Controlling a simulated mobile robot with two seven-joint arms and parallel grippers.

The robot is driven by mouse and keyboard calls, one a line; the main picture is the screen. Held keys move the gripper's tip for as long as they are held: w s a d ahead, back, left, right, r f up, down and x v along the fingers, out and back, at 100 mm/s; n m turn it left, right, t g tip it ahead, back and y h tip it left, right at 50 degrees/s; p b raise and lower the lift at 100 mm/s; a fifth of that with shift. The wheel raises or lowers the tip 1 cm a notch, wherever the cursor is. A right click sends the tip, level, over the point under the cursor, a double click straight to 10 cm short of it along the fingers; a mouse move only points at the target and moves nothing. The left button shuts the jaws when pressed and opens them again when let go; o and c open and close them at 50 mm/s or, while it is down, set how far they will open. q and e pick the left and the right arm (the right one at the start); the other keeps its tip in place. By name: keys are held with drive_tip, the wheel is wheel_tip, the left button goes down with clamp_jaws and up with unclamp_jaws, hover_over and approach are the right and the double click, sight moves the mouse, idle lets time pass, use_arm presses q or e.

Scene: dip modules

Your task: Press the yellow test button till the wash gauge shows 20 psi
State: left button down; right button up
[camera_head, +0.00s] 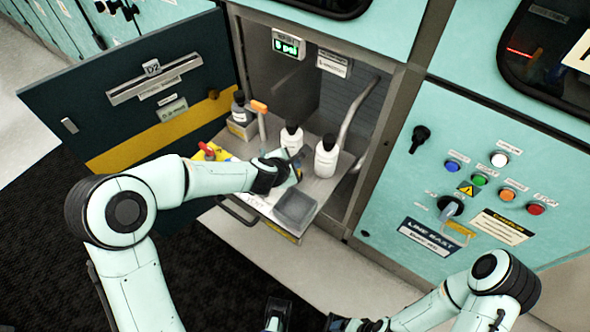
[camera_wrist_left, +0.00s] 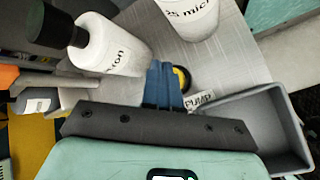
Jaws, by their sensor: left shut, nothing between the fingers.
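The yellow button (camera_wrist_left: 184,74) shows in the left wrist view, set in a dark ring on the pull-out shelf beside a PUMP label (camera_wrist_left: 199,101). My left gripper's blue fingertips (camera_wrist_left: 163,85) are shut and empty, right beside the button and covering part of it. I cannot tell whether they touch it. In the head view my left gripper (camera_head: 294,174) is over the shelf and hides the button. The wash gauge (camera_head: 289,45), a small green-lit display at the top of the open cabinet, appears to read 0 psi. My right gripper is low in the head view, its fingers unclear.
Two white bottles (camera_head: 326,157) (camera_head: 291,138) with black caps stand on the shelf near the left gripper. A grey tray (camera_head: 296,207) is at the shelf's front. An orange-topped handle (camera_head: 259,107) stands behind. The dark cabinet door (camera_head: 130,90) is open at left.

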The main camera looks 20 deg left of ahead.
use_arm(q)
drive_tip(key=shift+f, duration=0.15)
drive_tip(key=shift+f+b, duration=0.3)
drive_tip(key=shift+b, duration=0.15)
drive_tip(key=shift+f+b, duration=0.6)
drive_tip(key=shift+f, duration=0.05)
idle(0.9)
drive_tip(key=shift+r, duration=0.1)
drive_tip(key=shift+r+p, duration=0.95)
drive_tip(key=shift+p, duration=0.05)
drive_tip(key=shift+r, duration=0.1)
wheel_tip(320, 180, up, 5)
drive_tip(key=p, duration=0.5)
